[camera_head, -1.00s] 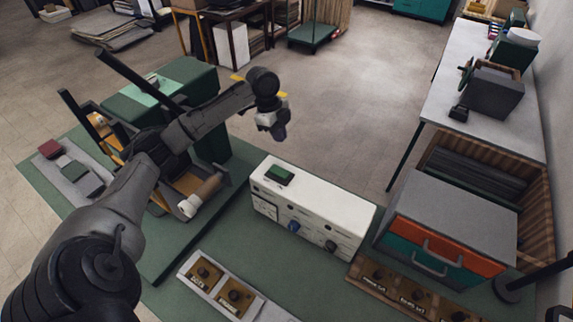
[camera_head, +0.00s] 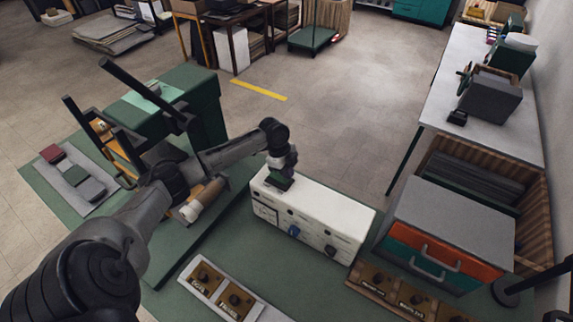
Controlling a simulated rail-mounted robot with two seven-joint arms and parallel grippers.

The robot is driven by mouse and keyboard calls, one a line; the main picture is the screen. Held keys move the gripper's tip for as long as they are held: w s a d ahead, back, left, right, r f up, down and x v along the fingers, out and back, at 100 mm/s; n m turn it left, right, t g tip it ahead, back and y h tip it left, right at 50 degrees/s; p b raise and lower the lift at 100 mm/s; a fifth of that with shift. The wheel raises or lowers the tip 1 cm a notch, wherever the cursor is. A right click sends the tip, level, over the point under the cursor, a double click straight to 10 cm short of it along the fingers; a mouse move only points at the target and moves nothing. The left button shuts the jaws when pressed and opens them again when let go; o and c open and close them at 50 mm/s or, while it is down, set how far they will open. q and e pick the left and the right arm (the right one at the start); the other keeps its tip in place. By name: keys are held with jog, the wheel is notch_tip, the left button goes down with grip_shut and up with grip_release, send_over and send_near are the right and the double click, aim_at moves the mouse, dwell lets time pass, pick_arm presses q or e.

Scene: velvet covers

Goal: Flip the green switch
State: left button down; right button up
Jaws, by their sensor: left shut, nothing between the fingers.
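The green switch (camera_head: 277,182) sits on the top left part of a white box (camera_head: 325,207) on the green work surface. My left gripper (camera_head: 281,171) comes down onto the switch from above in the head view and hides part of it. The gripper looks shut, with nothing held in it. Whether its tips touch the switch, and which way the switch is tipped, I cannot tell. My right gripper is not in view.
A blue knob (camera_head: 293,231) is on the white box's front. A grey drawer cabinet (camera_head: 455,220) stands to its right. A green machine (camera_head: 205,100) stands behind my left arm. Small wooden boxes with dark knobs (camera_head: 235,300) lie in front.

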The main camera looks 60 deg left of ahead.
pick_arm(q)
jog(key=shift+f, duration=0.35)
jog(key=shift+p, duration=0.4)
jog(key=shift+w+d+f, duration=0.1)
jog(key=shift+f, duration=0.15)
jog(key=shift+r, duration=0.15)
jog(key=shift+r+p, duration=0.7)
jog(key=shift+p, duration=0.2)
